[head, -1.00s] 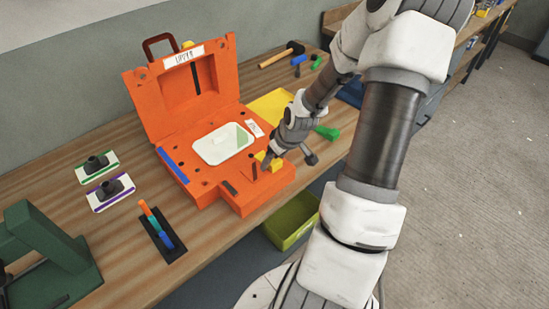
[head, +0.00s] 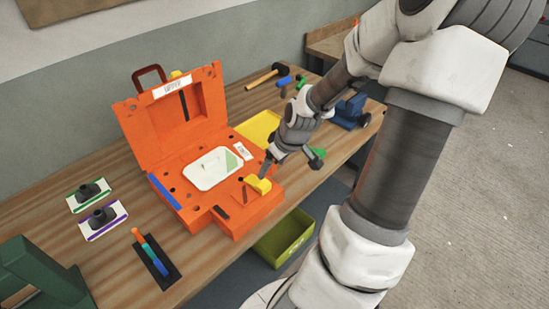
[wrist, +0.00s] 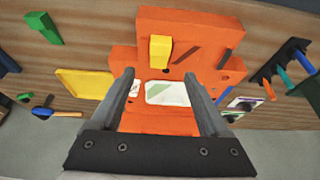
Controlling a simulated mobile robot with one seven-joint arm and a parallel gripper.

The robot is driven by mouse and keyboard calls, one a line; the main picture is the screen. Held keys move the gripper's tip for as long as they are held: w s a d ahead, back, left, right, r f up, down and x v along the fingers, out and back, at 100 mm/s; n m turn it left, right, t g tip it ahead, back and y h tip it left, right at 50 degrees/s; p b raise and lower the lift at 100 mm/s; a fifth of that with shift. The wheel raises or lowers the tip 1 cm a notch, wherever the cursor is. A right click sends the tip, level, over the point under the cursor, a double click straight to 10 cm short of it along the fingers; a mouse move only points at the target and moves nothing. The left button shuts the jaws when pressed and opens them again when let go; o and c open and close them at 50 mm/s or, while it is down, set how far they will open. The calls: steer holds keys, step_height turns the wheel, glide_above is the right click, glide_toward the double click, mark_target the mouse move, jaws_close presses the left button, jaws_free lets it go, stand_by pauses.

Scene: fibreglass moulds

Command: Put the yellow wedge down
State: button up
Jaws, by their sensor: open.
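The yellow wedge (head: 258,185) rests on the front part of the open orange mould (head: 262,206). It also shows in the wrist view (wrist: 160,50), just beyond my fingertips. My gripper (head: 267,168) is just above and behind the wedge in the head view, close to it. In the wrist view its two fingers (wrist: 159,76) are wide apart with nothing between them, and the wedge looks clear of both.
A holder with coloured sticks (head: 152,255) stands at front left. A green bin (head: 284,240) is below the bench edge.

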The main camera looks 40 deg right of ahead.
steer(key=shift+s+r, duration=0.3)
steer(key=shift+r, duration=0.35)
